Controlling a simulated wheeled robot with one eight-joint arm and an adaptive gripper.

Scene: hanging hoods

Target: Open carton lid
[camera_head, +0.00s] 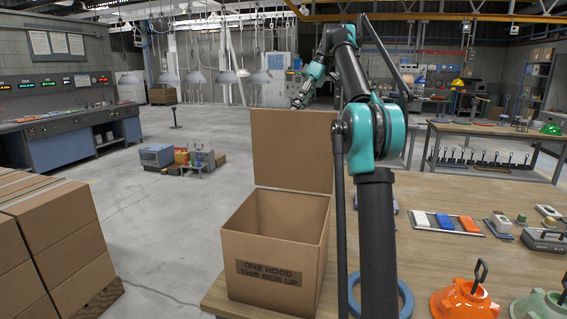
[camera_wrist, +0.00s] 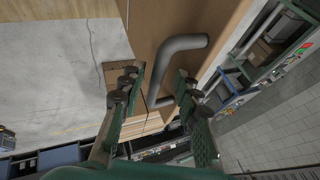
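A brown cardboard carton (camera_head: 270,265) marked "ONE HOOD THIS SIDE UP" stands at the table's left edge. Its lid (camera_head: 292,150) is raised, standing about upright at the carton's back edge, and the carton's mouth is uncovered. My gripper (camera_head: 300,99) is at the lid's top edge, partly hidden behind it. In the wrist view my gripper (camera_wrist: 156,84) has its two fingers spread apart. A grey bent bar handle (camera_wrist: 182,43) on a brown panel (camera_wrist: 150,25) shows beyond and between the fingers. I cannot tell whether they touch it.
The wooden table (camera_head: 440,270) holds a blue ring (camera_head: 402,296), an orange hood (camera_head: 464,301), a pale green hood (camera_head: 540,305) and small coloured blocks to the right. Stacked cartons (camera_head: 60,240) stand at the left. Open floor lies between them and the table.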

